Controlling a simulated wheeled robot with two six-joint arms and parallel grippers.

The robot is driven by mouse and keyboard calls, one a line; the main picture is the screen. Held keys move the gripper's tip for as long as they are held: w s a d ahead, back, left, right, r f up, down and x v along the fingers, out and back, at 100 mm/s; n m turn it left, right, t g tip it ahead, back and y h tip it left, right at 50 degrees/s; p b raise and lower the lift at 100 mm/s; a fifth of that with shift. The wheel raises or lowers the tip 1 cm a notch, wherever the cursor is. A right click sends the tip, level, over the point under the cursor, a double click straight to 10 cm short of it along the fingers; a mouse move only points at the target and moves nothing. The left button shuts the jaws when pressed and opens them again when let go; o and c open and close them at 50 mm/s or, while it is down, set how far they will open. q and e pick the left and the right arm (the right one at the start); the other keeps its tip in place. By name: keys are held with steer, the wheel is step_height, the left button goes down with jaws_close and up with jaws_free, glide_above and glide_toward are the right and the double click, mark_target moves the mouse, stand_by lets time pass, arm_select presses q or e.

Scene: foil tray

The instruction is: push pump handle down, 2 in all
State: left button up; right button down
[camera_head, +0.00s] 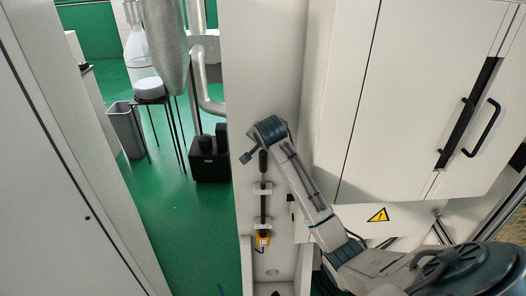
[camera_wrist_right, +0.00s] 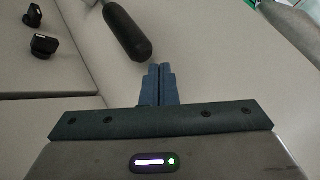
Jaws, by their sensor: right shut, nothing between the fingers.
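The pump handle is a black upright bar (camera_head: 263,163) on the pale column, with its grip at the top. In the right wrist view its rounded black grip (camera_wrist_right: 127,32) lies just ahead and left of my fingertips. My right gripper (camera_wrist_right: 158,72) is shut and empty, its two blue-grey fingers together. A narrow gap seems to separate the fingers from the grip. In the head view my right arm reaches up from the lower right, and its wrist end is just above the handle. My left gripper is in neither view.
White cabinet doors with black handles (camera_head: 481,128) stand at the right. A black box (camera_head: 209,160) and grey bin (camera_head: 127,128) stand on the green floor at left.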

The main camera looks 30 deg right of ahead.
steer(key=shift+r, duration=0.2)
steer(key=shift+r, duration=2.45)
stand_by(0.8)
step_height(320, 180, up, 4)
steer(key=shift+s+a+f, duration=0.1)
stand_by(0.3)
steer(key=shift+f+b, duration=0.55)
steer(key=shift+f, duration=3.85)
steer(key=shift+f, duration=0.15)
steer(key=shift+f, duration=0.25)
